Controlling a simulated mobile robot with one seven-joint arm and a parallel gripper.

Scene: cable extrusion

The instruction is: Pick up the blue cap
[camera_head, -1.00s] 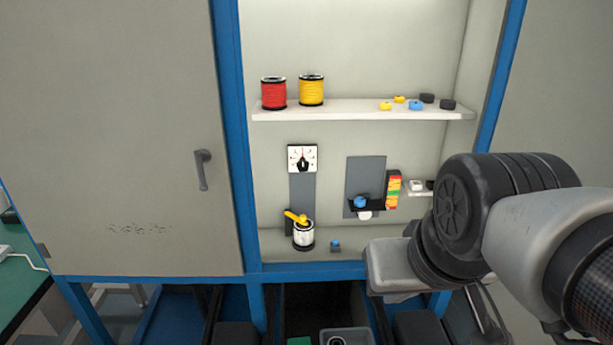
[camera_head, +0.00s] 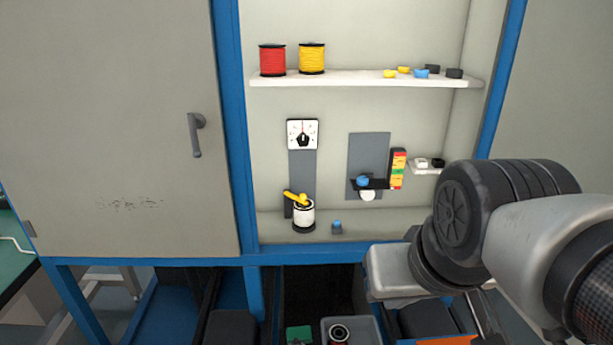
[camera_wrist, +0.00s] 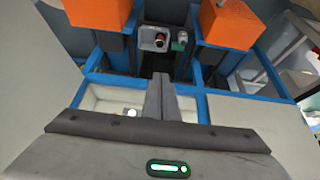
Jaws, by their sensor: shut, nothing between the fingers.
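A small blue cap (camera_head: 421,73) lies on the upper white shelf, among yellow caps (camera_head: 396,72) and black caps (camera_head: 445,72). Two other small blue-topped things show: a blue knob (camera_head: 362,181) on the panel fixture and a small piece (camera_head: 336,225) on the cabinet floor. My gripper shows in the wrist view (camera_wrist: 160,92), its two dark fingers together with nothing between them. In the head view my arm is at the right, in front of and below the shelves, well apart from the blue cap; the fingertips are not clear there.
A red spool (camera_head: 272,60) and a yellow spool (camera_head: 312,58) stand left on the upper shelf (camera_head: 350,82). A dial (camera_head: 302,134) and a white pot (camera_head: 303,215) are below. Blue frame posts (camera_head: 232,120) edge the cabinet. A grey bin (camera_head: 372,331) stands underneath.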

